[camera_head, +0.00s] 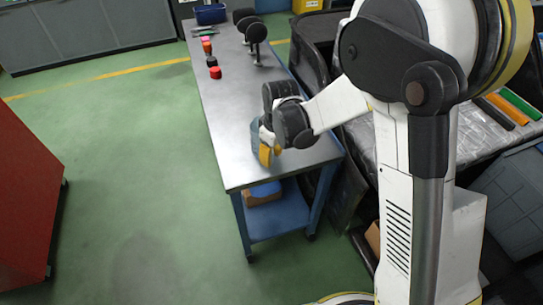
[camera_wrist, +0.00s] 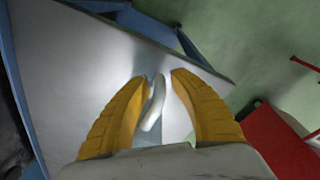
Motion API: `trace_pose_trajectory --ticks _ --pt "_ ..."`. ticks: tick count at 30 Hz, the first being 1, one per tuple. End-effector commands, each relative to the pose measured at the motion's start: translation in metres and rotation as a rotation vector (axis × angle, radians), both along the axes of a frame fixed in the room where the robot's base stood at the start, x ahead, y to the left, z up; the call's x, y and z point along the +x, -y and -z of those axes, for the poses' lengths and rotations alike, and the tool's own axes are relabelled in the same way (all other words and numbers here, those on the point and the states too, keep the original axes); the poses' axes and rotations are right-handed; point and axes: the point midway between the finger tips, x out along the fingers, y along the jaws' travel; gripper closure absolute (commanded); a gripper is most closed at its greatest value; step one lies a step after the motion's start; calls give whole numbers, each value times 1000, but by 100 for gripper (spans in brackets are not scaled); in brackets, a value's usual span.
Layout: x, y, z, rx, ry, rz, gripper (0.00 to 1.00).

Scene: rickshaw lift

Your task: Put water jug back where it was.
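The water jug (camera_head: 257,133) is a pale blue, see-through vessel at the near end of the metal table, partly hidden behind my gripper (camera_head: 267,154) in the head view. In the wrist view a white curved handle (camera_wrist: 154,104) stands between the two yellow fingers of my gripper (camera_wrist: 161,77). The fingers are apart. The handle is close to the left finger, and a gap shows on the right finger's side. I cannot tell whether the left finger touches it. The jug's clear body is hard to make out in the wrist view.
The metal table (camera_head: 232,100) has free room in its middle. Red-topped items (camera_head: 214,72), black round objects (camera_head: 257,35) and a blue bin (camera_head: 210,14) stand toward its far end. A red cabinet (camera_head: 25,200) is at left. A cluttered bench is at right.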

Motion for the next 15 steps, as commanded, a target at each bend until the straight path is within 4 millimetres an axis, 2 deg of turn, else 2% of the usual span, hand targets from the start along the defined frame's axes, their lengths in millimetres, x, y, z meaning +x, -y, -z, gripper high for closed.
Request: trace_pose_trajectory --ticks 5,8,11,15 --pt "0 0 -1 0 0 0 73" --pt "-1 1 -9 0 0 0 73" --pt "-2 2 -26 0 0 0 73" --pt "-6 4 -59 0 0 0 73"
